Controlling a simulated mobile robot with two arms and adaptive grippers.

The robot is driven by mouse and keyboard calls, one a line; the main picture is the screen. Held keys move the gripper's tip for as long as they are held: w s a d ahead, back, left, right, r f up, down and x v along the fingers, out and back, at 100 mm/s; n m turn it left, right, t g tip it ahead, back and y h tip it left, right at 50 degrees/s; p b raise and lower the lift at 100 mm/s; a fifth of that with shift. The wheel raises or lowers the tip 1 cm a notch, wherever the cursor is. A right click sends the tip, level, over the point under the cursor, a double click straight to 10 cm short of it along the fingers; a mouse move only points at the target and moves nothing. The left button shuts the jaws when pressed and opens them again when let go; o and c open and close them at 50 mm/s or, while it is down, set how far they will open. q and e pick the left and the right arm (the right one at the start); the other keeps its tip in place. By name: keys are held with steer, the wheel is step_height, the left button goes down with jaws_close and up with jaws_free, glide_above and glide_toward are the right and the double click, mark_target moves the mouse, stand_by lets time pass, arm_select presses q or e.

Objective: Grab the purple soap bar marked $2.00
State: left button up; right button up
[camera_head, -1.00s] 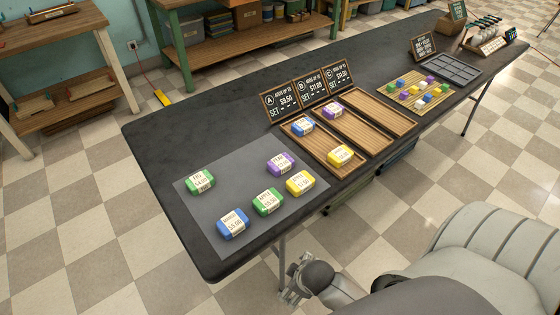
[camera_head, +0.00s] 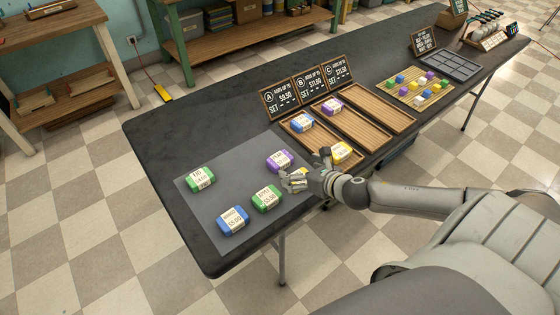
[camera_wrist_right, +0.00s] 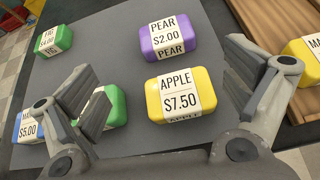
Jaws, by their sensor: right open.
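The purple soap bar (camera_head: 279,161), labelled PEAR $2.00, lies flat on the dark grey mat (camera_head: 225,178). It also shows at the top middle of the right wrist view (camera_wrist_right: 169,37). My right gripper (camera_head: 291,180) is open and empty, above the yellow soap bar just in front of the purple one. In the right wrist view its fingers stand wide apart, and the purple bar lies beyond them, untouched. My left gripper is not in view.
The yellow soap (camera_wrist_right: 180,92), labelled APPLE $7.50, lies close beside the purple bar. Green soaps (camera_head: 201,179) (camera_head: 266,199) and a blue soap (camera_head: 232,221) share the mat.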

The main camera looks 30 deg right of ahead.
mark_target(281, 159)
steer(key=shift+w+d+n, duration=0.15)
steer(key=shift+d+n, duration=0.1)
steer(key=shift+n, duration=0.25)
steer(key=shift+w+d, duration=0.1)
steer(key=shift+w, duration=0.1)
steer(key=x, duration=0.5)
steer(key=shift+w+f+p, duration=0.2)
steer(key=shift+w+p, duration=0.1)
steer(key=shift+w, duration=0.25)
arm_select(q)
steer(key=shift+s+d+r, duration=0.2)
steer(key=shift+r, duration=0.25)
arm_select(e)
steer(key=shift+x, duration=2.1)
steer(key=c, duration=1.2)
